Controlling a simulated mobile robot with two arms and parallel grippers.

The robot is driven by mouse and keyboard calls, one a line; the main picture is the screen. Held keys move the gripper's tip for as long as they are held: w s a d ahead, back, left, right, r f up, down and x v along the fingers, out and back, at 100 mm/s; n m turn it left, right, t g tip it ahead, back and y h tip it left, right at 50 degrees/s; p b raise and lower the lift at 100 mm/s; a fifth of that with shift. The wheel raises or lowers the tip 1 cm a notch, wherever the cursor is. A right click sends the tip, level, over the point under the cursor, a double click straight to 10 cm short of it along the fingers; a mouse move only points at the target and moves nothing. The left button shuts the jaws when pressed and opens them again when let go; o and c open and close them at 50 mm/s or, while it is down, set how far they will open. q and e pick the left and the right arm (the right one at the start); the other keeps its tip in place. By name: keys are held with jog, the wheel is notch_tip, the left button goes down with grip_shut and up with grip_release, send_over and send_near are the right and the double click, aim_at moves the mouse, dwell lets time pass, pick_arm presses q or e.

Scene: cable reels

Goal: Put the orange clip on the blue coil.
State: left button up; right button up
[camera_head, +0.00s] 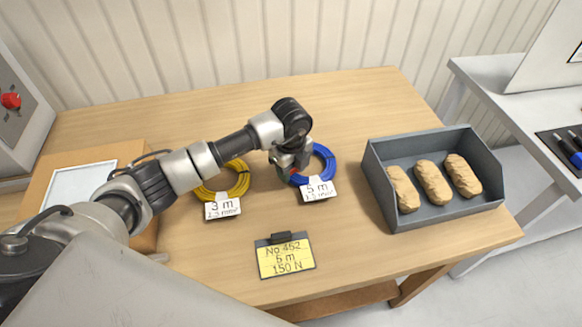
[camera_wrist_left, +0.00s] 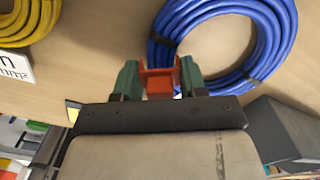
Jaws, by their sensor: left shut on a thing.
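The blue coil (camera_head: 327,155) lies on the wooden table with a white "5 m" tag (camera_head: 318,190) at its front. My left gripper (camera_head: 290,172) is at the coil's left side and hides part of it in the head view. In the left wrist view the gripper (camera_wrist_left: 160,80) is shut on the orange clip (camera_wrist_left: 159,84), held between green fingertips. The clip is at the near left edge of the blue coil (camera_wrist_left: 280,38); I cannot tell whether they touch. My right gripper is not in view.
A yellow coil (camera_head: 241,183) with a "3 m" tag lies left of the blue one, partly behind my left arm. A yellow card (camera_head: 286,259) stands in front. A grey bin (camera_head: 430,217) with tan lumpy items stands right. The table behind the coils is clear.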

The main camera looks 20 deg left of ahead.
pick_arm(q)
jog(key=shift+s+f+b, duration=0.1)
jog(key=shift+f+b, duration=0.3)
jog(key=shift+f, duration=0.25)
dwell(0.3)
jog(key=o, duration=1.3)
jog(key=shift+r, duration=0.1)
jog(key=shift+r+p, duration=2.85)
jog(key=shift+r, duration=0.65)
jog(key=shift+f, duration=0.1)
